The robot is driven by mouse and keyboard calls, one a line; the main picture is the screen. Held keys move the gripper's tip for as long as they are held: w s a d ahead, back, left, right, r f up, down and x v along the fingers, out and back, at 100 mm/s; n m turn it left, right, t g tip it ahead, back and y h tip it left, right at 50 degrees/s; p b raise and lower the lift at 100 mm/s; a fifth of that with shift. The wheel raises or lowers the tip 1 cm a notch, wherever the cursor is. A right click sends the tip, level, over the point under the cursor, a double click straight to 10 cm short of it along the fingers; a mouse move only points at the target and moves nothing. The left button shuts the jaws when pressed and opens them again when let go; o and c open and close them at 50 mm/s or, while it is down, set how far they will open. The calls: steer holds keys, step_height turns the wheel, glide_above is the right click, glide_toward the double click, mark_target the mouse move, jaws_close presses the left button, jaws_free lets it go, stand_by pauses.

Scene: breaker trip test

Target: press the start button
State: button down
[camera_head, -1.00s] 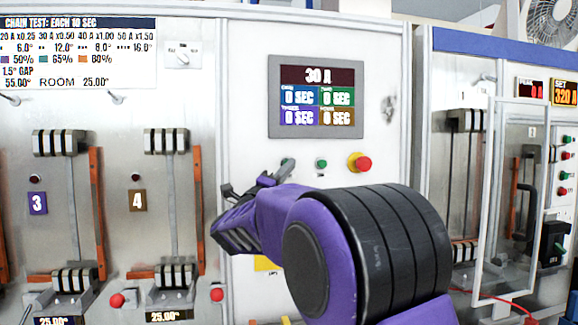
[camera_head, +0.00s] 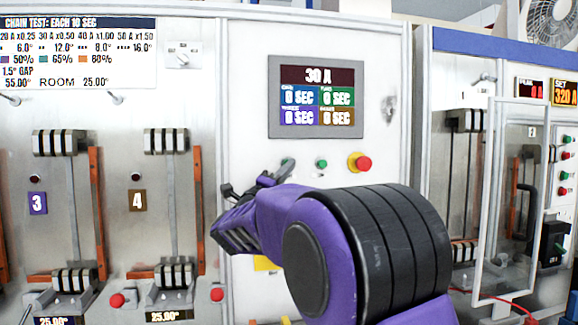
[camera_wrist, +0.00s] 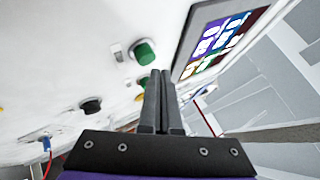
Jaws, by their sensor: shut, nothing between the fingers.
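Two small green buttons sit on the white panel below the display in the head view. One green button (camera_head: 321,164) is in clear sight; the other (camera_head: 287,161) is partly covered by my fingertips. I read no label that marks either as start. My gripper (camera_head: 283,169) is shut and empty, its tips at or just in front of the left green button; contact cannot be told. In the wrist view my gripper (camera_wrist: 161,74) points at the panel. One green button (camera_wrist: 144,51) stands beyond the tips, and a darker green one (camera_wrist: 146,84) is partly behind the fingers.
A red button on a yellow base (camera_head: 360,163) is right of the green ones. The display (camera_head: 316,97) above reads 30 A and 0 SEC. Breaker stations 3 and 4 stand at left; a clear door (camera_head: 517,190) stands at right. A black knob (camera_wrist: 91,105) shows in the wrist view.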

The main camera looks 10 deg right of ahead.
steer(key=shift+w, duration=0.15)
steer(key=shift+w+b, duration=0.3)
steer(key=shift+w, duration=0.5)
stand_by(0.6)
steer(key=shift+s, duration=0.1)
steer(key=shift+s+b, duration=0.85)
steer(key=shift+b, duration=0.2)
